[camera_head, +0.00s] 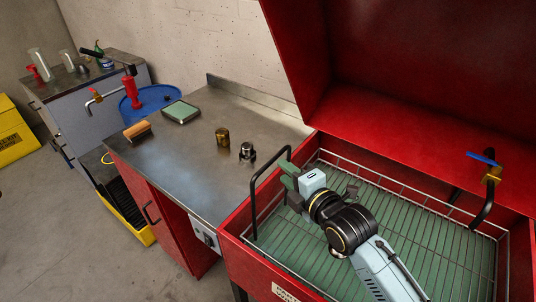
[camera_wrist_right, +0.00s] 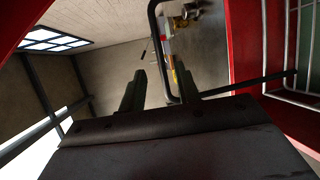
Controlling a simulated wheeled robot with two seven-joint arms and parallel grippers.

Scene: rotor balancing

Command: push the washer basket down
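The washer basket (camera_head: 420,206) is a wire basket inside the open red parts washer (camera_head: 237,225), above a green interior. A black hoop handle (camera_head: 254,205) stands up at its left end. My right gripper (camera_head: 287,176) is beside the top of this handle, over the basket's left part. In the right wrist view its two fingers (camera_wrist_right: 160,92) are apart, with the black handle (camera_wrist_right: 155,45) showing beyond and between them. I cannot tell whether they touch it. My left gripper is not in view.
The raised red lid (camera_head: 400,80) stands behind the basket. A faucet with a blue lever (camera_head: 482,158) hangs at right.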

